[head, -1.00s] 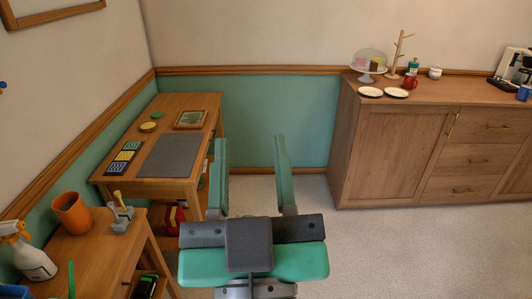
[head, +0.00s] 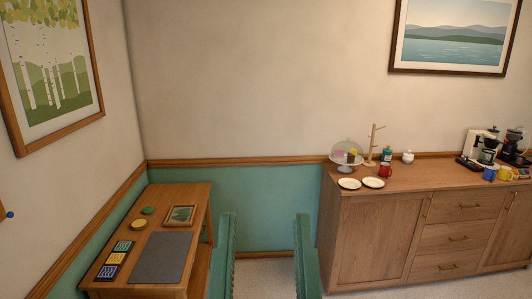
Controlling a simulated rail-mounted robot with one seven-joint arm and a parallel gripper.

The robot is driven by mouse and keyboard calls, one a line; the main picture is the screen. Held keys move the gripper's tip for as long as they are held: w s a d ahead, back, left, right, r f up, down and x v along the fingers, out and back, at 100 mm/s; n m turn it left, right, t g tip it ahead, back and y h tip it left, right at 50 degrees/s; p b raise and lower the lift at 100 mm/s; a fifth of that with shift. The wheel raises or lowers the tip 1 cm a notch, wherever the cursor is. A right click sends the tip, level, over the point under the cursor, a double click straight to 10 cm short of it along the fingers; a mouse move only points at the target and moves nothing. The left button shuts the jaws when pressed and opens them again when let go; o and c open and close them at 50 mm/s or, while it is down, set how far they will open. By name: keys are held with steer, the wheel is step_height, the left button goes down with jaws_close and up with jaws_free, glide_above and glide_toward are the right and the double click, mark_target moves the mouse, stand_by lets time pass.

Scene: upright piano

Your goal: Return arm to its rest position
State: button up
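My gripper (head: 265,252) shows at the bottom middle of the head view. Its two green fingers stand well apart with nothing between them. The gripper's body is cut off below the frame edge. Behind the fingers are the green wall panel and a strip of pale floor. The fingers touch nothing that I can see.
A wooden desk (head: 195,262) with a grey mat (head: 160,258), coasters and a small framed picture stands left of the fingers. A wooden sideboard (head: 372,232) with plates, a cake dome (head: 346,153) and coffee machines stands right. Pale floor (head: 262,272) lies between them.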

step_height(320, 180, up, 20)
steer(key=p, duration=1.5)
steer(key=shift+f+p, duration=0.25)
steer(key=shift+p, duration=0.05)
steer(key=shift+a, duration=0.1)
steer(key=shift+c, duration=1.2)
